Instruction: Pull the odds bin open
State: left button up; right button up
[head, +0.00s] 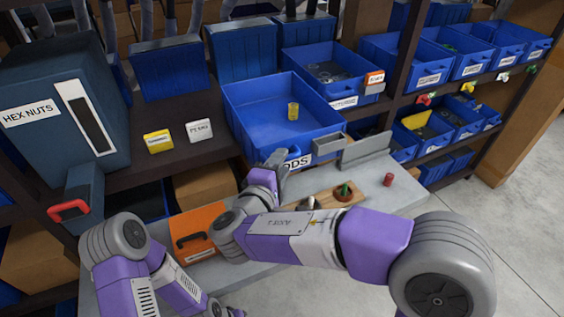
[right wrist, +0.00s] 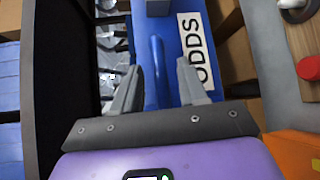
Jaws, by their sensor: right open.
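The odds bin (head: 250,115) is a blue open-topped bin on the shelf with a white ODDS label (right wrist: 196,50) on its front. It juts out past the shelf's front edge, and a yellow cylinder (head: 293,111) stands inside it. My right gripper (head: 273,160) is at the bin's front, just left of the label, partly hiding it. In the right wrist view the right gripper (right wrist: 158,68) is open, with a blue vertical bar (right wrist: 158,72) of the bin front between its fingers. I cannot tell whether the fingers touch it.
Below is a grey bench (head: 405,200) with a wooden board (head: 318,200), a red cylinder (head: 388,180) and an orange case (head: 197,228). A HEX NUTS dispenser (head: 55,95) stands left. Other blue bins (head: 325,68) fill the shelves. Floor is clear at right.

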jog(key=f+v, duration=0.1)
jog(key=v, duration=0.5)
jog(key=shift+s+r, duration=0.15)
jog(key=shift+r, duration=0.4)
jog(key=s+d+f+g+y, duration=0.1)
jog(key=d+f+g, duration=0.3)
jog(key=f, duration=0.8)
jog(key=s+d+f+g+y, duration=0.1)
jog(key=f+g, duration=0.4)
jog(key=f, duration=0.7)
jog(key=s+f+m+g+y, duration=0.85)
jog(key=s+f, duration=0.45)
jog(key=f, duration=0.5)
jog(key=d+f+m+t, duration=0.3)
jog(key=f+m, duration=0.3)
jog(key=m, duration=0.3)
jog(key=shift+d+f+y, duration=0.3)
jog(key=shift+d+y, duration=0.05)
jog(key=shift+d, duration=0.05)
